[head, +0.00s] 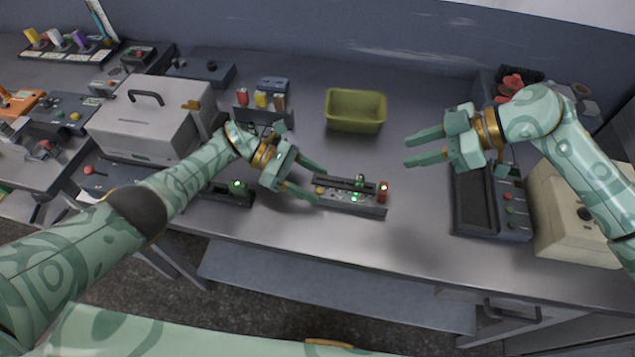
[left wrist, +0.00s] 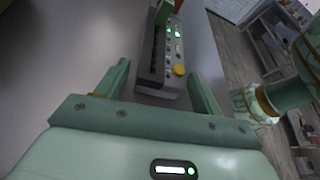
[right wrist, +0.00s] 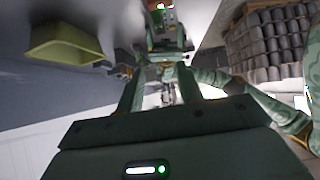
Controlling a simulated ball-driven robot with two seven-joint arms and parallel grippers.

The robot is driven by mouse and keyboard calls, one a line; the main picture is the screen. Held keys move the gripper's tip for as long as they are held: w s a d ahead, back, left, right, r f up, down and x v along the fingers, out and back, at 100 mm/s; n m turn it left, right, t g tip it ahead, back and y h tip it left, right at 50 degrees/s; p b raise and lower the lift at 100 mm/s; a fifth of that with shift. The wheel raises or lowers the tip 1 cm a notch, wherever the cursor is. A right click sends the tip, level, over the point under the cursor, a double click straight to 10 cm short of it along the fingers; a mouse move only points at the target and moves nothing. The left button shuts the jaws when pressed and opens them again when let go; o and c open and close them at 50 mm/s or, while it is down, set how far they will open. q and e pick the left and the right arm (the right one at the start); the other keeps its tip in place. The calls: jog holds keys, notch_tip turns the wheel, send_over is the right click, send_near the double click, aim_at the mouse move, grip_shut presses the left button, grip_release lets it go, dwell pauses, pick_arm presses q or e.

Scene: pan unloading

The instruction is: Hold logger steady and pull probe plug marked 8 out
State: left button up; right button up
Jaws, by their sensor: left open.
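The logger (head: 348,205) is a long grey box on the bench with lit green lights and a yellow knob at its left end. A green plug (head: 360,180) and a red plug (head: 383,190) stand at its right part; I cannot read any number on them. My left gripper (head: 321,187) is open at the logger's left end. In the left wrist view the logger (left wrist: 171,85) lies ahead, between the open fingers; contact is unclear. My right gripper (head: 406,152) is open and empty, above and to the right of the logger.
A green-yellow bin (head: 356,112) stands behind the logger. A small rack with coloured plugs (head: 262,110) and a white case (head: 150,120) stand to the left. A dark device (head: 491,205) and a cream box (head: 575,220) stand to the right. Bench between bin and logger is clear.

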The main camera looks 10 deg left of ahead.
pick_arm(q)
jog(key=shift+x, duration=0.9)
